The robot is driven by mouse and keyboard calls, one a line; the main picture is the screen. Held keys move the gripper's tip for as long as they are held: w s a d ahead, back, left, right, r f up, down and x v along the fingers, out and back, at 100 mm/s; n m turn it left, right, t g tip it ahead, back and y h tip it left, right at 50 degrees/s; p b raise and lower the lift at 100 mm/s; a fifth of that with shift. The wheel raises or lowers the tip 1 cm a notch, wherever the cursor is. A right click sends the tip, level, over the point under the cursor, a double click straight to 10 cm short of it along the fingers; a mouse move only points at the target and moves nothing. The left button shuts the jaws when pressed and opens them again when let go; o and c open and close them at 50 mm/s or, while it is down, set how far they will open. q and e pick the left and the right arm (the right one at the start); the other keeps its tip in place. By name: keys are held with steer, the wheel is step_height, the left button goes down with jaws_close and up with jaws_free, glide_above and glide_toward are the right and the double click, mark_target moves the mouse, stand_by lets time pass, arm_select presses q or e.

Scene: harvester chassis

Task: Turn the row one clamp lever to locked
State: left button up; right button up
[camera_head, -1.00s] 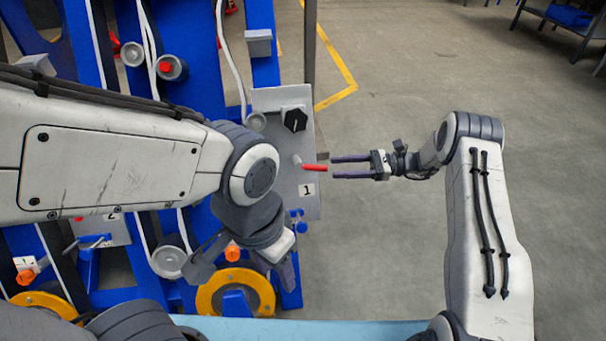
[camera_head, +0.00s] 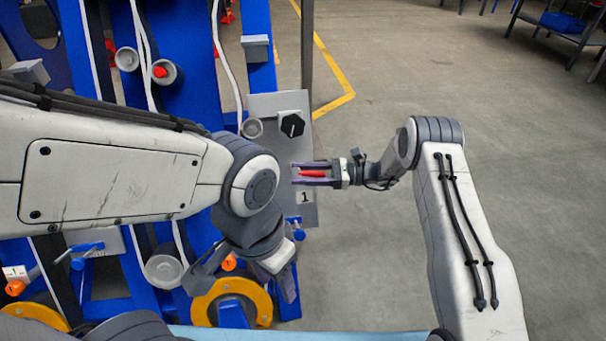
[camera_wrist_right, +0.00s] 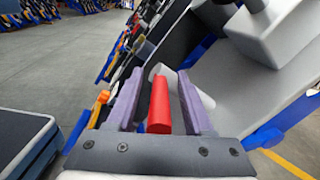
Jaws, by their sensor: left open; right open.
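The row one clamp lever has a red handle (camera_head: 312,174) on the grey panel (camera_head: 268,108) marked "1" (camera_head: 305,197). My right gripper (camera_head: 293,174) is open, with one finger on each side of the red handle. In the right wrist view the red handle (camera_wrist_right: 159,106) lies between the two purple fingers (camera_wrist_right: 155,88), apart from both as far as I can see. A light grey cylinder (camera_wrist_right: 178,84) is at the handle's far end. My left gripper (camera_head: 286,284) points down near the blue frame, with its fingers only partly visible.
A black knob (camera_head: 291,126) sits above the lever on the same panel. A yellow ring (camera_head: 230,291) and a blue frame (camera_head: 260,60) are close to my left arm. The floor to the right (camera_head: 520,190) is clear.

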jaws_close()
stand_by(1.4)
